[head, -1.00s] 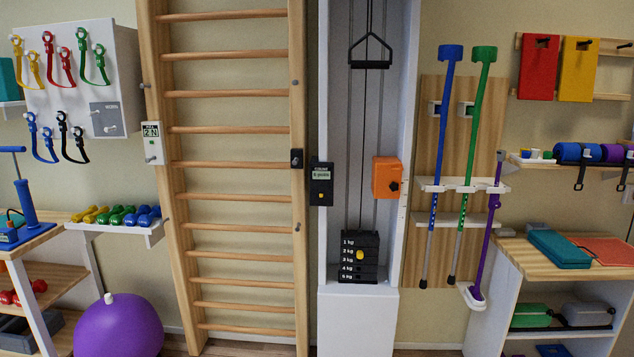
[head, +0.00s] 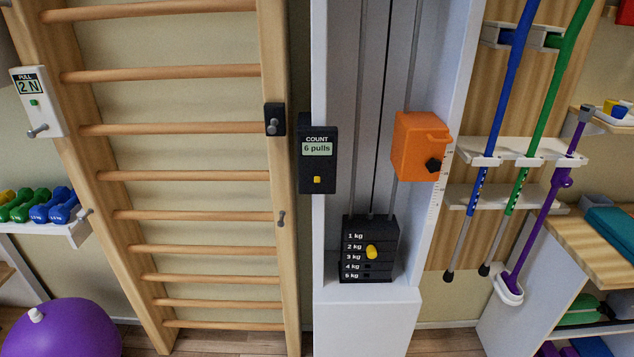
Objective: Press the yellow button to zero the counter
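The counter (head: 318,165) is a black box on the left upright of the white pulley column. Its display (head: 317,148) reads "6 pulls" under the word COUNT. The yellow button (head: 317,180) is a small square below the display, on the lower part of the counter's face. Nothing covers it. Neither of my grippers shows in the head view.
An orange box (head: 419,146) with a black knob is on the column's right side. A weight stack (head: 368,248) with a yellow pin stands below. Wooden wall bars (head: 180,176) are left; crutches (head: 494,100) hang right. The space before the counter looks clear.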

